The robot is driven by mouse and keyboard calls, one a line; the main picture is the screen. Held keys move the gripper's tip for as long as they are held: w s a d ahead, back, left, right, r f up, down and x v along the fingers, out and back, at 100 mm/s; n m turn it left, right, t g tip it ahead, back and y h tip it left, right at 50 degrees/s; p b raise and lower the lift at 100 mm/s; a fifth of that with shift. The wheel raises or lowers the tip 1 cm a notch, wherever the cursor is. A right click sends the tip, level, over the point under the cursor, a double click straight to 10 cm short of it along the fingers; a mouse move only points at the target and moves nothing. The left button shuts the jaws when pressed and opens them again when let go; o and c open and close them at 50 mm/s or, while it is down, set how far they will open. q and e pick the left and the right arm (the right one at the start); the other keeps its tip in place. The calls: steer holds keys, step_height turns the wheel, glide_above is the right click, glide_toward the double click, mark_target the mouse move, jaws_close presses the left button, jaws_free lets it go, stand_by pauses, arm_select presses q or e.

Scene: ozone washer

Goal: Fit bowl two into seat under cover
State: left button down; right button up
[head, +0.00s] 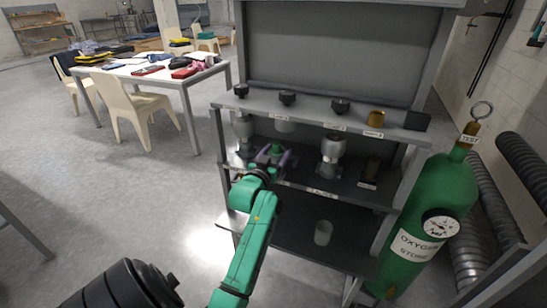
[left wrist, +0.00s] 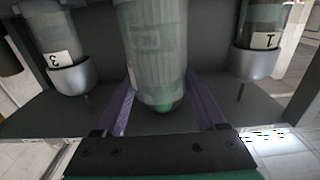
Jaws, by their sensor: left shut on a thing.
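My left gripper (head: 272,158) reaches into the middle shelf of the grey rack, its purple fingers closed on the sides of bowl two. In the left wrist view the gripper (left wrist: 163,110) is around the bowl (left wrist: 155,45), a translucent ribbed cylinder with a green spot at its rounded end. In the head view the bowl is mostly hidden by the gripper. A black-knobbed cover (head: 287,98) is above it on the rack's top rail. I cannot tell whether the bowl touches its seat. My right gripper is not in view.
Bowls with metal collars stand on both sides, one marked 3 (left wrist: 65,60) and one marked 1 (left wrist: 258,45). A clear cup (head: 323,232) is on the lower shelf. A green oxygen cylinder (head: 430,205) stands at the rack's right. Floor to the left is open.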

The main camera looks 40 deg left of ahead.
arm_select(q)
steer(key=shift+x, duration=1.2)
steer(key=shift+b+x, duration=1.6)
steer(key=shift+x, duration=1.35)
steer(key=shift+f, duration=0.2)
steer(key=shift+w+f, duration=0.15)
steer(key=shift+f, duration=0.05)
jaws_free()
steer(key=shift+f, duration=0.1)
